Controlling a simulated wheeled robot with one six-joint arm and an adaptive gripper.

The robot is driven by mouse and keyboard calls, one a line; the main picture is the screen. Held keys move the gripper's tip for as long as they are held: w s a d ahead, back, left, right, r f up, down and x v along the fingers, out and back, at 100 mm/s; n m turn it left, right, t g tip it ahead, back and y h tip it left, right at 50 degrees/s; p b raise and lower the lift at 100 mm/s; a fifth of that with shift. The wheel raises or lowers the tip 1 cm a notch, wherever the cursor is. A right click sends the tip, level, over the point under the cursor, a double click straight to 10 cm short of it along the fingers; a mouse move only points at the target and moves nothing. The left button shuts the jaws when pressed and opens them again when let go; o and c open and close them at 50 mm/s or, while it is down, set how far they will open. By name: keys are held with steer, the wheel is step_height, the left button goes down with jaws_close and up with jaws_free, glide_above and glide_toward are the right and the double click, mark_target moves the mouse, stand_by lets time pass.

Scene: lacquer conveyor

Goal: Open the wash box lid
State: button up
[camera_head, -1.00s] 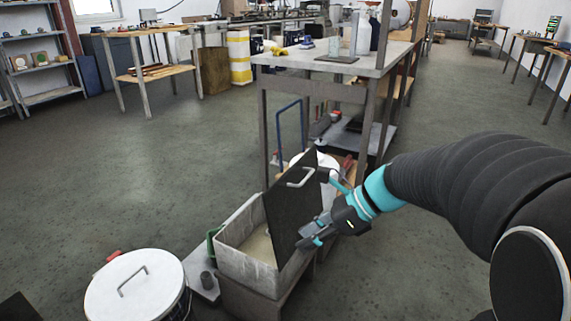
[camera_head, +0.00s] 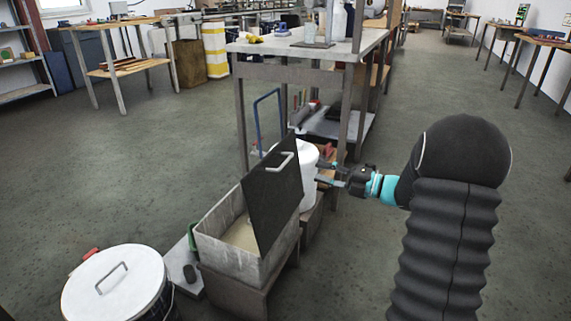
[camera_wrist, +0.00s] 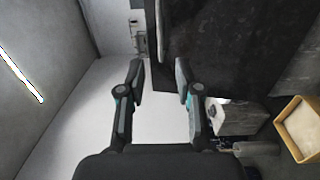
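The wash box (camera_head: 215,250) is a grey open-topped box at the lower middle of the head view, with a pale inside. Its dark lid (camera_head: 268,205) stands steeply raised along the right side, with a light handle (camera_head: 281,162) near its top. My gripper (camera_head: 319,174) is to the right of the lid and appears apart from it. In the wrist view my gripper (camera_wrist: 160,68) has its two fingers spread with nothing held between them. A dark panel fills the upper right of that view; I cannot tell if it is the lid.
A white-lidded bucket (camera_head: 115,285) stands left of the box. A white container (camera_head: 308,160) is behind the lid, close to my gripper. A metal workbench (camera_head: 300,75) with bottles on top stands beyond. Open floor (camera_head: 120,170) lies to the left.

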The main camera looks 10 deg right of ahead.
mark_target(286, 161)
steer(key=x, duration=1.1)
steer(key=shift+w+a+b, duration=0.15)
steer(key=shift+a+b, duration=0.15)
steer(key=shift+a, duration=0.05)
jaws_close()
